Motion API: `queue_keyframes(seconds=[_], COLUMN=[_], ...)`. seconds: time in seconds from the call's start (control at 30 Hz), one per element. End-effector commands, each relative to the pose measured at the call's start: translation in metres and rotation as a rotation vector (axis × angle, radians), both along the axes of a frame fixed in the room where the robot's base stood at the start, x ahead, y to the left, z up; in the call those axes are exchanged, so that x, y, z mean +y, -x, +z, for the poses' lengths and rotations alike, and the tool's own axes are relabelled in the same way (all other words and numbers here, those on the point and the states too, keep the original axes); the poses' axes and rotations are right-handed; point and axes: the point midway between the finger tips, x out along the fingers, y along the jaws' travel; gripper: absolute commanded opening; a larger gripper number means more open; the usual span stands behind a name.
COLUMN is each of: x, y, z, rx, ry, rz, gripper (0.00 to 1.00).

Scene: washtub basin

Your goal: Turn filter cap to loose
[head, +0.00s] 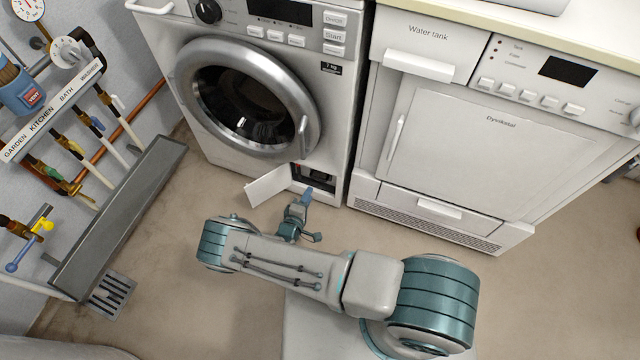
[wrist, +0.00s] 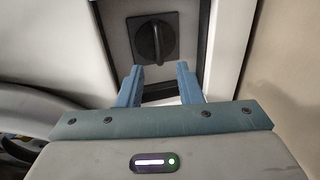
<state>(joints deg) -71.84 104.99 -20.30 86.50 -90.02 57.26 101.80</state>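The filter cap (wrist: 153,38) is a dark round knob with a raised grip bar that stands close to upright in the wrist view. It sits in a small recess (head: 316,178) low on the front of the washing machine, where the head view shows it too small to make out. My gripper (wrist: 158,72) has two blue fingers, apart with nothing between them. The fingertips are just below the cap in the wrist view and do not appear to touch it. In the head view my gripper (head: 307,193) is in front of the recess.
The recess's white flap (head: 268,186) hangs open to the left. The washing machine (head: 262,95) has a round door above. A dryer (head: 475,140) stands on the right. A grey trough (head: 125,215) and wall pipes are on the left. Floor beside my arm is clear.

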Motion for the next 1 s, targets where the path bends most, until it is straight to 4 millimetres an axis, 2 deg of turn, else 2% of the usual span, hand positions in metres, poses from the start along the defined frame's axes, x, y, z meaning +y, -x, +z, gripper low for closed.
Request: queue_keyframes(seconds=[0.03, 0.2, 0.4, 0.8, 0.9, 0.93, 1.0], x=[-0.006, -0.019, -0.027, -0.029, -0.029, -0.029, -0.029], y=[-0.011, -0.042, -0.065, -0.071, -0.071, -0.071, -0.071], z=[-0.006, -0.013, -0.016, -0.016, -0.016, -0.016, -0.016], rx=[-0.002, -0.002, -0.001, 0.000, 0.000, 0.000, 0.000], ry=[0.001, 0.000, 0.000, 0.001, 0.001, 0.001, 0.001], rz=[-0.005, -0.009, -0.009, -0.008, -0.008, -0.008, -0.008], gripper=[0.32, 0.32, 0.32, 0.32, 0.05, 0.00, 0.00])
